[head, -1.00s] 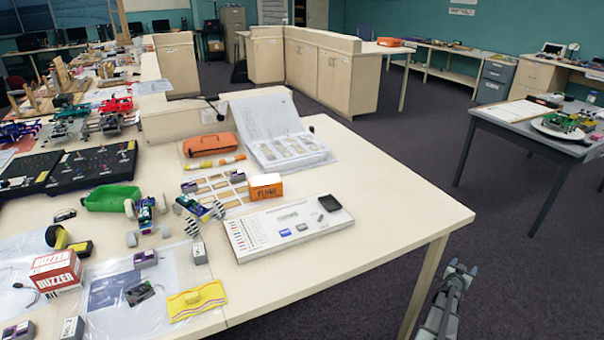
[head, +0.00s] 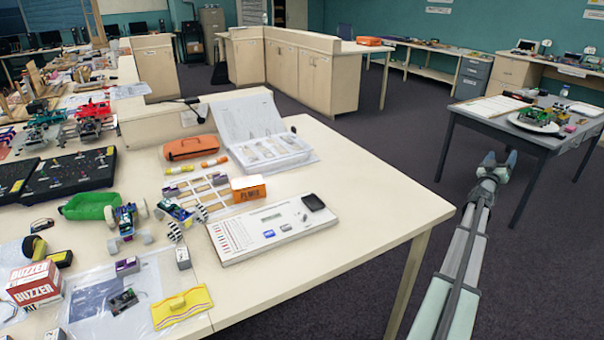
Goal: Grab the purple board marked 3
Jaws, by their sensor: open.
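My gripper (head: 499,160) is open and empty, over the floor between the cream table and the grey table at right. It is well apart from the things on both tables. No board with a readable 3 shows. Small purple-topped pieces lie on the cream table: one near the front (head: 127,266), one beside the orange pouch (head: 172,190) and one next to it (head: 220,179). They are too small to tell whether any is the purple board marked 3.
The cream table (head: 350,240) carries an orange FUME-like box (head: 248,188), a white panel (head: 275,232), an open binder (head: 268,150), a red BUZZER box (head: 35,284) and small wheeled cars. The grey table (head: 480,112) holds a white plate (head: 520,121) with parts. Floor between is clear.

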